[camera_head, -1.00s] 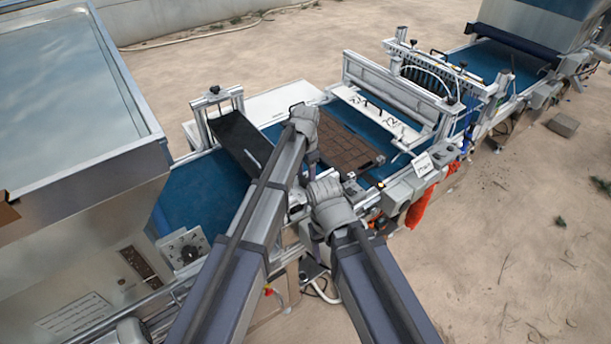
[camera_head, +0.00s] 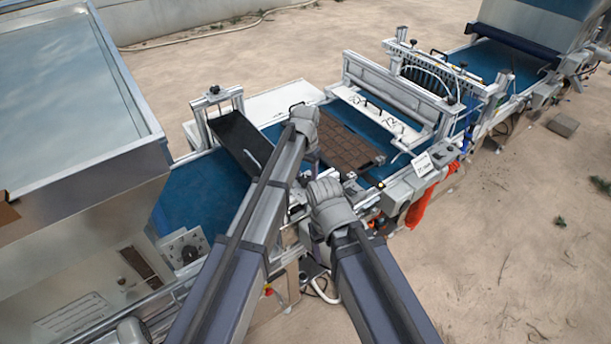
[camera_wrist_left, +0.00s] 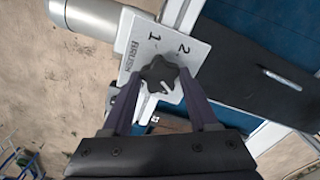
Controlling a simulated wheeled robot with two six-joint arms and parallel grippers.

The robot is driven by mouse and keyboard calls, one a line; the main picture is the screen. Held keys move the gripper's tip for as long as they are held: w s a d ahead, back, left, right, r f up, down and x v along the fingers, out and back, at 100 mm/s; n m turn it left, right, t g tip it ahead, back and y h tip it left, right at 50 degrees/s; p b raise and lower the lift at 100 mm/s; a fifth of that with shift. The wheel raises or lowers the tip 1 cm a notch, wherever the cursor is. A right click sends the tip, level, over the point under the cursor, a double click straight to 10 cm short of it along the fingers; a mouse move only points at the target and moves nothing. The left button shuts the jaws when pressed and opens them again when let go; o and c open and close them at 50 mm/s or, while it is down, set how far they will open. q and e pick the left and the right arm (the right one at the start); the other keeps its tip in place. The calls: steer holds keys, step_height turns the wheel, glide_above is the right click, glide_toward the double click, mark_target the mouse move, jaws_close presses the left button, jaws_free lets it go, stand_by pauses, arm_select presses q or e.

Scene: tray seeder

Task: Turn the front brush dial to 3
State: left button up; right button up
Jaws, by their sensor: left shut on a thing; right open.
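The brush dial shows in the left wrist view as a black star-shaped knob (camera_wrist_left: 160,75) on a light plate (camera_wrist_left: 168,42) marked BRUSH, 1 and 2. A white line on the knob points toward its lower right edge; any further numbers are hidden. My left gripper (camera_wrist_left: 160,92) is shut on the knob, one finger on each side. In the head view my left gripper (camera_head: 312,165) reaches down at the conveyor's near edge, and the knob is hidden there. My right gripper (camera_head: 318,190) is just below it, open, with its fingertips mostly hidden.
A brown celled tray (camera_head: 352,148) lies on the blue belt (camera_head: 205,195) just beyond my grippers. A slanted black plate (camera_head: 240,140) stands to the left. Sandy ground at right is open.

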mark_target(305, 179)
arm_select(q)
steer(key=n, duration=0.6)
steer(key=shift+n, duration=0.4)
stand_by(0.4)
steer(key=o, duration=1.4)
step_height(305, 179, up, 8)
steer(key=p, duration=0.8)
steer(key=shift+f, duration=0.1)
